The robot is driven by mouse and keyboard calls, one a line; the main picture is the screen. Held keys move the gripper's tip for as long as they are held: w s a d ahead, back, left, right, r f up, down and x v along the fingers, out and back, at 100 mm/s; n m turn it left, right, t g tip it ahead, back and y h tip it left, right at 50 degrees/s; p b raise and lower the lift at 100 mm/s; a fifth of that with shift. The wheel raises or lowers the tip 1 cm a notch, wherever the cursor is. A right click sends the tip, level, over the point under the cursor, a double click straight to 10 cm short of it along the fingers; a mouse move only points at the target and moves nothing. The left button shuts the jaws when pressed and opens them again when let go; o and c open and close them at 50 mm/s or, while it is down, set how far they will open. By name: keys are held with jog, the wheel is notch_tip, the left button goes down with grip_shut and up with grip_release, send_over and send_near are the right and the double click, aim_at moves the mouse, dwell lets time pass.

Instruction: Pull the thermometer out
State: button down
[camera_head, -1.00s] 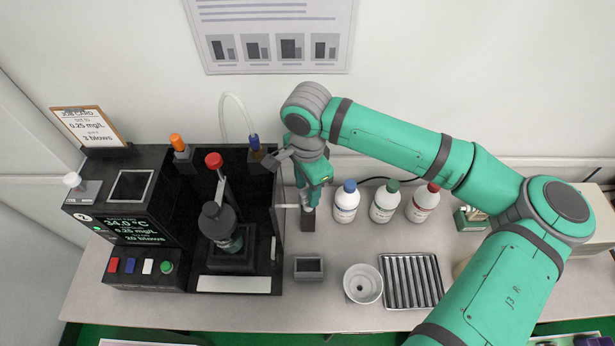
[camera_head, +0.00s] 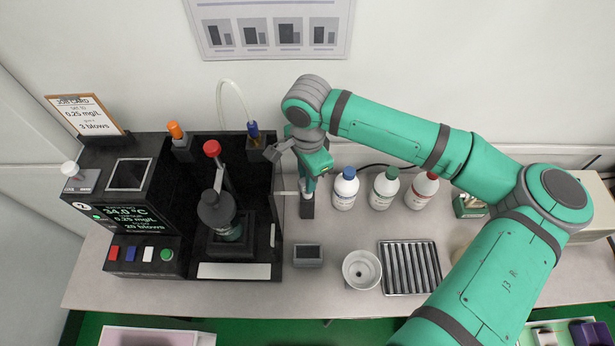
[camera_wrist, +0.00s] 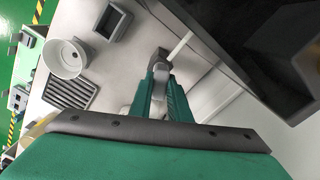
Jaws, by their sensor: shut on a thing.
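My gripper (camera_head: 307,190) points down at a small dark upright block (camera_head: 307,209) just right of the black machine (camera_head: 276,190). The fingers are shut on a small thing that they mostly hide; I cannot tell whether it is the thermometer. In the wrist view the fingers (camera_wrist: 160,72) meet at the grey block (camera_wrist: 158,57), beside a thin white tube (camera_wrist: 180,45). A red-topped stick (camera_head: 212,148) stands above the dark bottle (camera_head: 217,210) inside the machine, left of my gripper and apart from it. I cannot tell for sure which thing is the thermometer.
A blue-tipped piece (camera_head: 253,130) with a clear hose is close left of my wrist. Three capped bottles (camera_head: 345,190) stand right of my gripper. A white cup (camera_head: 361,269), a ribbed tray (camera_head: 410,275) and a small grey box (camera_head: 308,255) lie in front.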

jog(key=shift+r, duration=0.1)
jog(key=shift+r, duration=2.75)
